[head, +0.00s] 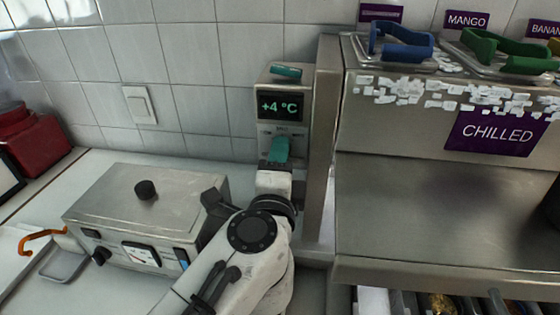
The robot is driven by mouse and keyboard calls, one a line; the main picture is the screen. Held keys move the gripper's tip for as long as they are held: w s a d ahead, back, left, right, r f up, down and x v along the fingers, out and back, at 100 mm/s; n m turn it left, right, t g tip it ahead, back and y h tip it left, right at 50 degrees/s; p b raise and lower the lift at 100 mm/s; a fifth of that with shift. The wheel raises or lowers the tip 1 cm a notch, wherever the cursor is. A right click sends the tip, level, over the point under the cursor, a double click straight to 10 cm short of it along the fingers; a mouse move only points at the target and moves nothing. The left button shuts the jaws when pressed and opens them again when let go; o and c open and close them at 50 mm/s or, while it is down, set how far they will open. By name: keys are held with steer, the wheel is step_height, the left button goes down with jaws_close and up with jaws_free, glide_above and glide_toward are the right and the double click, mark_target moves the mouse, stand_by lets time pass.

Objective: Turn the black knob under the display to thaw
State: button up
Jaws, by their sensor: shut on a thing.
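The display (280,106) sits on a narrow metal panel (264,84) and reads +4 °C in teal figures. Below it is a small dial plate with tiny markings, too small to read surely. My gripper (280,149), with teal at its tip, reaches up to the plate right under the display. It is shut at the place of the black knob. The knob itself is hidden behind the gripper, so its pointing direction cannot be seen.
A metal cabinet (430,190) with a CHILLED sign (495,133) stands close on the right. A metal box (105,205) with a black lid knob (146,190) and front gauge stands on the white counter at left. A teal piece (286,71) tops the panel.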

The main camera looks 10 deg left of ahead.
steer(key=shift+m, duration=0.3)
steer(key=o, duration=0.8)
steer(key=shift+c, duration=0.2)
steer(key=shift+s, duration=0.1)
steer(key=s+f+b, duration=0.1)
steer(key=s, duration=0.9)
steer(key=shift+s+b, duration=0.3)
steer(key=shift+b, duration=0.05)
steer(key=shift+d, duration=0.1)
